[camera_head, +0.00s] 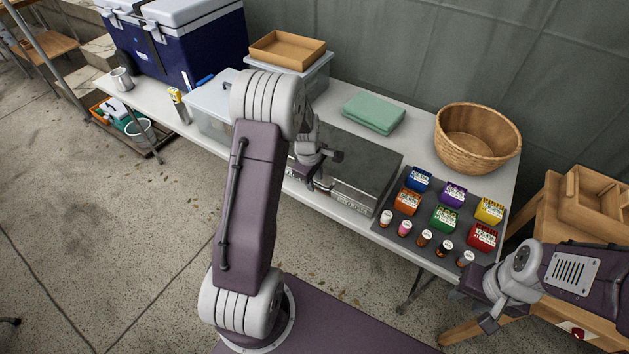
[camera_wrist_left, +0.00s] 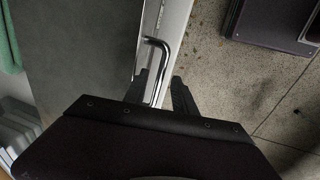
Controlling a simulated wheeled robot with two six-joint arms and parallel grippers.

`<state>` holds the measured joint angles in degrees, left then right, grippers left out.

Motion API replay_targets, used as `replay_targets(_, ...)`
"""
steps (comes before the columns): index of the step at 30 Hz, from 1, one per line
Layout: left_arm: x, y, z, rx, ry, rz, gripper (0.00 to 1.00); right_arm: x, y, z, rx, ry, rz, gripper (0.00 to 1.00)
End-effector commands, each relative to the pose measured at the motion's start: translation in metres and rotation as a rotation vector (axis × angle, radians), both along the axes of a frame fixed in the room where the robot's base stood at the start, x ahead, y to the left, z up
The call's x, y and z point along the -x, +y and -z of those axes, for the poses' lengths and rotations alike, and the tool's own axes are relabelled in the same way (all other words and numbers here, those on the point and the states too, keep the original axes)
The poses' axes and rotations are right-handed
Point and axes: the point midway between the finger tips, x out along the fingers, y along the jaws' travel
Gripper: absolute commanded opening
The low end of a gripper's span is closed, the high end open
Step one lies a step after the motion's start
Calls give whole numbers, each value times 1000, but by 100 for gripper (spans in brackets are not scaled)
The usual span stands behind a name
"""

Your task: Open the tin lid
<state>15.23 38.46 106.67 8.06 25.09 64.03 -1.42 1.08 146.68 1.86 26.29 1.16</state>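The tin (camera_head: 362,172) is a wide grey metal box on the white table, partly hidden behind my left arm. Its flat lid looks closed. In the left wrist view, the grey lid (camera_wrist_left: 85,50) fills the upper left, and a bent shiny handle (camera_wrist_left: 156,62) stands at its edge. My left gripper (camera_head: 326,172) is at the tin's front left part. Its fingers (camera_wrist_left: 164,92) are apart, with the handle between them, closer to the left finger; contact is unclear. My right gripper (camera_head: 482,306) is at the lower right, away from the tin, and looks empty.
A dark mat (camera_head: 406,238) with several coloured boxes and small jars lies right of the tin. A folded green cloth (camera_head: 373,113) and a wicker basket (camera_head: 478,140) are behind. A clear bin (camera_head: 212,108) stands to the left. Open floor lies in front.

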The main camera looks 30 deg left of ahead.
Motion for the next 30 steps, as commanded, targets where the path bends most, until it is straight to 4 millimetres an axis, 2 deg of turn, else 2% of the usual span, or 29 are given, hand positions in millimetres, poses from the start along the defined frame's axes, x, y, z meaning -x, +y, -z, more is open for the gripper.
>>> replay_targets(7,0,0,2,0,0,0,32,0,0,0,0,0,0,36)
replay_targets(8,0,0,2,0,0,1,27,0,0,0,0,0,0,36)
replay_targets(9,0,0,2,0,0,1,16,0,0,0,0,0,0,36)
replay_targets(11,0,0,2,0,0,1,0,0,0,0,0,0,0,36)
replay_targets(30,0,0,1,0,1,1,0,0,0,0,0,0,0,36)
